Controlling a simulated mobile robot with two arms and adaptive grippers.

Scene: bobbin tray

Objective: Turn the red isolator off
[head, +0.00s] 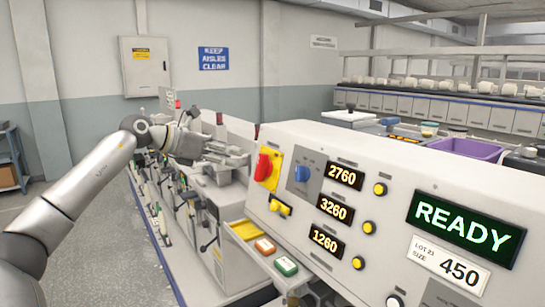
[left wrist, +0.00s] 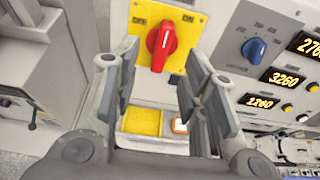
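The red isolator (head: 263,167) is a rotary knob on a yellow plate at the left end of the machine's control panel. It also shows in the left wrist view (left wrist: 161,47), with its white mark pointing nearly straight up, tilted slightly right. My left gripper (head: 240,160) is just left of the knob in the head view. In the left wrist view its fingers (left wrist: 160,75) are spread wide, with the knob ahead between them and nothing held. I see no contact with the knob.
A blue knob (head: 302,173) sits right of the isolator. A small yellow switch (head: 280,207), a yellow block (head: 246,230) and orange (head: 265,246) and green (head: 286,266) buttons lie below. Numeric displays and a READY screen (head: 465,228) are further right. Machine parts crowd the left.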

